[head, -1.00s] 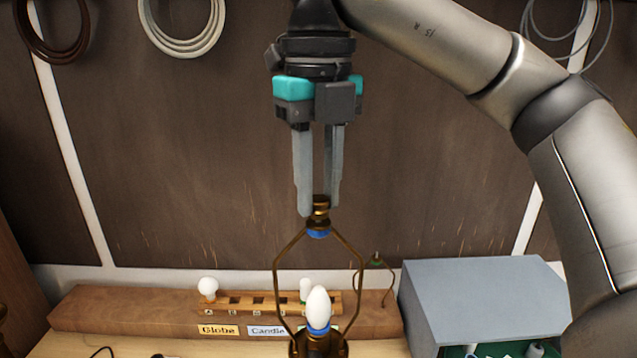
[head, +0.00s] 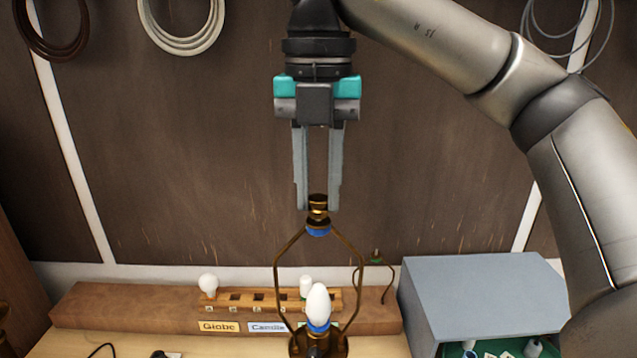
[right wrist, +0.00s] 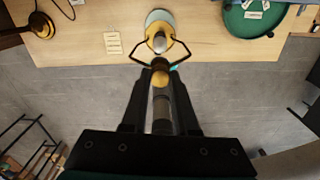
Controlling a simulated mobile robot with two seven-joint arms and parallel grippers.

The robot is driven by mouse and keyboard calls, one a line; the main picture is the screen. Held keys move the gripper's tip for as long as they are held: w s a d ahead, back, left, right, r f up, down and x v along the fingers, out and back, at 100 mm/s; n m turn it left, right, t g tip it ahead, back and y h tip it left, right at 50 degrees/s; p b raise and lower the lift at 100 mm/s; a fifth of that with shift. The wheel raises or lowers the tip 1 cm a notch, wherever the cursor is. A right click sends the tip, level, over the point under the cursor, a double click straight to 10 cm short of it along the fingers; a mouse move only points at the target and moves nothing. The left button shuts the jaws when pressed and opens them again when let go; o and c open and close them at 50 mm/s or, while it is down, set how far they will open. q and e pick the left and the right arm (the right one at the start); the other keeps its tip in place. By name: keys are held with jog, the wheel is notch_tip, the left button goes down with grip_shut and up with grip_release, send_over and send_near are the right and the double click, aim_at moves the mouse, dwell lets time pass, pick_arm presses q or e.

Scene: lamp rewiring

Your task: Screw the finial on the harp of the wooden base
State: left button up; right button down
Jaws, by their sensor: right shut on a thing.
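The brass finial (head: 318,206) is at the top of the harp (head: 277,270), just above a blue band at the harp's peak. My right gripper (head: 318,204) points straight down and is shut on the finial, with a fingertip on each side of it. In the right wrist view the finial (right wrist: 160,78) shows between the fingers, in line with the harp top. The wooden base is not clear in the head view. My left gripper is not in view.
A bulb rack (head: 248,297) with a round bulb (head: 208,284) sits on a brown ledge behind. A second, smaller harp with a green top (head: 376,256) stands back right. A grey box (head: 485,290) is at the right. Coiled cables hang on the wall.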

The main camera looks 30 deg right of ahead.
jog(key=m, duration=0.3)
jog(key=shift+m, duration=0.3)
jog(key=shift+m, duration=0.3)
jog(key=m, duration=0.7)
